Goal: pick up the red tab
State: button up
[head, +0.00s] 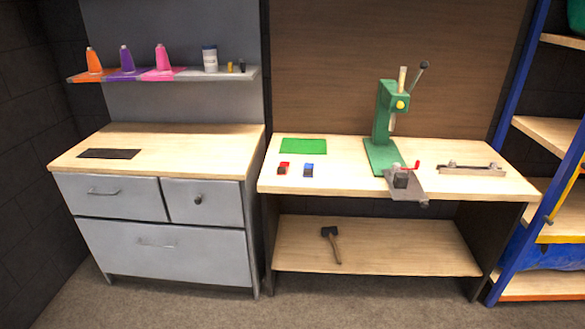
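A small red tab (283,168) with a dark lower part lies on the wooden workbench (340,180), near its left front. A similar blue tab (308,169) lies just to its right, apart from it. Both are small in the picture, so their exact shape is hard to tell. My gripper is not in view.
A green mat (303,146) lies behind the tabs. A green press (385,125) stands to their right, with a grey vise with a red handle (401,180) at the front edge. A metal bar (472,170) lies farther right. Grey drawers (160,240) stand left; floor is clear in front.

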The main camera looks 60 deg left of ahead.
aim_at(283, 169)
jog(key=u, duration=0.45)
jog(key=i, duration=1.8)
jog(key=u, duration=1.7)
jog(key=i, duration=0.85)
jog(key=u, duration=1.8)
jog(key=i, duration=1)
jog(key=u, duration=0.5)
